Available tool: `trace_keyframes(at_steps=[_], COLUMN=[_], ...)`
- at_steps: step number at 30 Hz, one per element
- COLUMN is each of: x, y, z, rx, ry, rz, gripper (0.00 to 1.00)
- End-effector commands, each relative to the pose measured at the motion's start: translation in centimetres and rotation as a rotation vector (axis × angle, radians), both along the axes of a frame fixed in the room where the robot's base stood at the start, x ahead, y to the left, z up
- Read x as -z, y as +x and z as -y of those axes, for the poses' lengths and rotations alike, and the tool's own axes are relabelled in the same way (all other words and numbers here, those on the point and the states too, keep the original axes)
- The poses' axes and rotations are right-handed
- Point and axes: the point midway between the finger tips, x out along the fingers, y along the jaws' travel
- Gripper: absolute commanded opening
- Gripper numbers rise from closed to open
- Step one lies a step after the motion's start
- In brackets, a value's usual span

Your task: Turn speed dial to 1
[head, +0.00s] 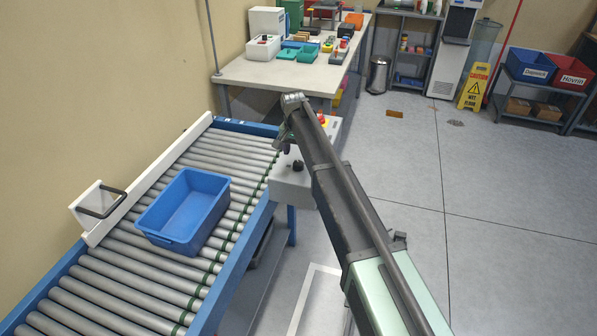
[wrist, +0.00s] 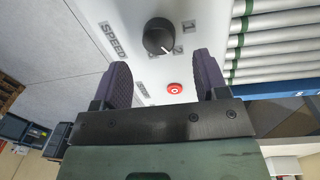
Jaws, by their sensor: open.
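The speed dial (wrist: 158,36) is a round black knob with a white pointer line, on a pale panel beside the word SPEED (wrist: 113,40). The dial lies beyond the fingertips, near the middle of the gap, not gripped. In the head view a dark knob (head: 297,165) shows on the grey control box (head: 290,188); my arm hides part of the box.
A red button (wrist: 174,88) sits on the same panel, between the fingers in the picture. A roller conveyor (head: 110,290) with a blue bin (head: 165,238) runs left of the box. A cluttered table (head: 240,75) stands behind. Open floor (head: 490,250) lies to the right.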

Motion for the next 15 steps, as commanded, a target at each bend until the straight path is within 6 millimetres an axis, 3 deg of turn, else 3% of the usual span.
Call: trace_keyframes(at_steps=[1,5,15], x=[2.6,4.7,4.8], y=[0.0,-0.1,-0.1], z=[0.1,0.3,0.3], rx=[0.0,0.0,0.0], ry=[0.0,0.0,0.0], rz=[0.0,-0.001,-0.001], gripper=[0.67,0.67,0.65])
